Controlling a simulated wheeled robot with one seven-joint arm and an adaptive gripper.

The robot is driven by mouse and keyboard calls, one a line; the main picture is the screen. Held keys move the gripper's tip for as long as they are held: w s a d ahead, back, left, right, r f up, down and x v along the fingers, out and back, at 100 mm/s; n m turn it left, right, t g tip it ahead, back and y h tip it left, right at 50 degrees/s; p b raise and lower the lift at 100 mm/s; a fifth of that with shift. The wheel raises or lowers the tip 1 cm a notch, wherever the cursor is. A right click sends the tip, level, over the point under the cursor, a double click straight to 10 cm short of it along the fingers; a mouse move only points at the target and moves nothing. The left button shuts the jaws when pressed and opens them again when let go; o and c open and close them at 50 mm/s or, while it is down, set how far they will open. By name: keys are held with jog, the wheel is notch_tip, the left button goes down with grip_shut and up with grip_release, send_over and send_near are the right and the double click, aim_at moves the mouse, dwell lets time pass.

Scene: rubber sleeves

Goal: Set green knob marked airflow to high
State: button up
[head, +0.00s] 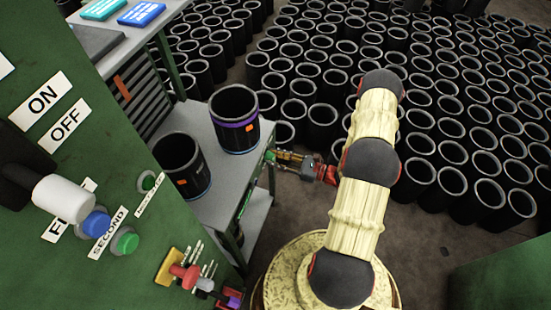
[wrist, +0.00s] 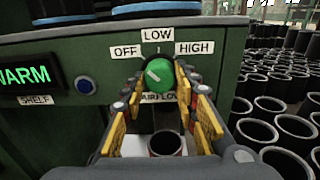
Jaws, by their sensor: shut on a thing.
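The green airflow knob (wrist: 161,74) is on the front of a dark green cabinet in the wrist view. Its pale pointer mark is on its left side and slants toward the upper left, on the OFF side. The labels OFF (wrist: 126,52), LOW (wrist: 157,34) and HIGH (wrist: 194,48) surround it; the airflow label (wrist: 160,97) below is partly hidden by my fingers. My gripper (wrist: 159,82) has its yellow-padded fingers on both sides of the knob, shut on it. In the head view my gripper (head: 278,157) reaches the table edge, where the knob shows only as a small green spot.
A lit WARM display (wrist: 25,77) and a blue button (wrist: 85,85) are left of the knob. Two black sleeves (head: 180,165) (head: 234,118) stand on the grey tabletop. Many black sleeves (head: 450,150) crowd the floor. A green control panel (head: 100,200) fills the left of the head view.

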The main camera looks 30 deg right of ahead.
jog(key=shift+m, duration=0.3)
jog(key=m+p, duration=0.2)
jog(key=m, duration=0.1)
jog(key=shift+r+m, duration=0.1)
jog(key=shift+m, duration=0.3)
jog(key=m+p, duration=0.2)
jog(key=m, duration=0.2)
jog(key=m+p, duration=0.1)
jog(key=m, duration=0.4)
jog(key=m+p, duration=0.1)
jog(key=m, duration=0.3)
jog(key=shift+m, duration=0.3)
jog(key=o, duration=1.1)
jog(key=shift+o, duration=0.3)
jog(key=shift+s, duration=0.1)
